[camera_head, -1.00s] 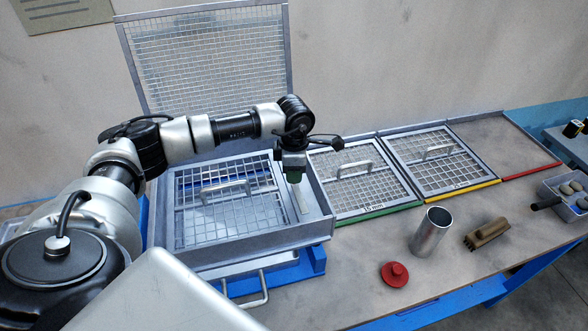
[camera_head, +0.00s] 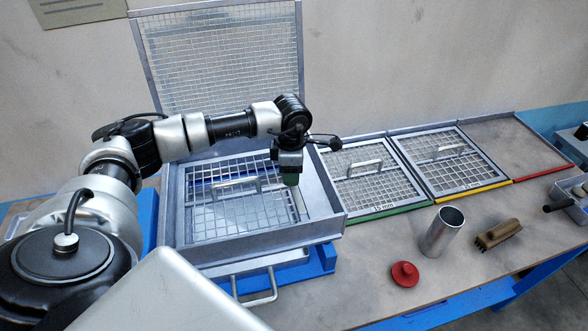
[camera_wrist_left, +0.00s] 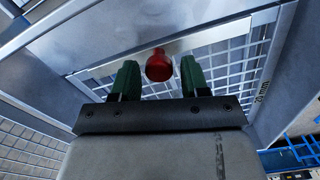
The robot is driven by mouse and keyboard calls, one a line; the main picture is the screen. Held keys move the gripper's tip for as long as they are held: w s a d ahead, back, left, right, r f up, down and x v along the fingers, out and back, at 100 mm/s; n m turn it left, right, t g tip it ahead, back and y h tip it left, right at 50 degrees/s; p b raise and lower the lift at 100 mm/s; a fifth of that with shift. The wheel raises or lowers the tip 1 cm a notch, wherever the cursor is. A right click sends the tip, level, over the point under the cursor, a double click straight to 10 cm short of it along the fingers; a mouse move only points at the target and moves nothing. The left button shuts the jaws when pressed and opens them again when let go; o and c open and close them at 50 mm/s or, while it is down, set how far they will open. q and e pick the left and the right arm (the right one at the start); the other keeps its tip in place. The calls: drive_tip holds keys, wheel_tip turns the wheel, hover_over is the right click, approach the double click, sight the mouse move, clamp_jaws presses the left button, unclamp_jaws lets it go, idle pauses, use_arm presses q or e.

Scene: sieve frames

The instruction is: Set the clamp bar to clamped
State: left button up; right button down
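A red knob (camera_wrist_left: 159,65) shows in the left wrist view, beside a flat silver strip (camera_wrist_left: 215,35) along the mesh edge. I take the strip to be the clamp bar, but cannot be sure. My left gripper (camera_wrist_left: 159,80) has its two green fingers apart, with the knob between them and visible gaps on both sides. In the head view my left gripper (camera_head: 290,178) points down over the right side of the open sieve box (camera_head: 270,239). The gripper hides the knob there. A mesh frame with a handle (camera_head: 230,185) lies in the box. My right gripper is not in view.
The box's mesh lid (camera_head: 220,60) stands raised behind. Handled mesh frames (camera_head: 363,165) (camera_head: 445,155) lie to the right. A metal cylinder (camera_head: 441,232), a red knobbed piece (camera_head: 405,274) and a brush (camera_head: 498,234) stand on the table (camera_head: 390,225) at front right.

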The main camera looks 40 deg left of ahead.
use_arm(q)
drive_tip(key=shift+o, duration=0.5)
drive_tip(key=shift+a, duration=0.1)
drive_tip(key=shift+s+a+r, duration=0.1)
drive_tip(key=shift+s, duration=0.05)
drive_tip(key=shift+r, duration=0.3)
wheel_tip(320, 180, up, 10)
drive_tip(key=b, duration=0.3)
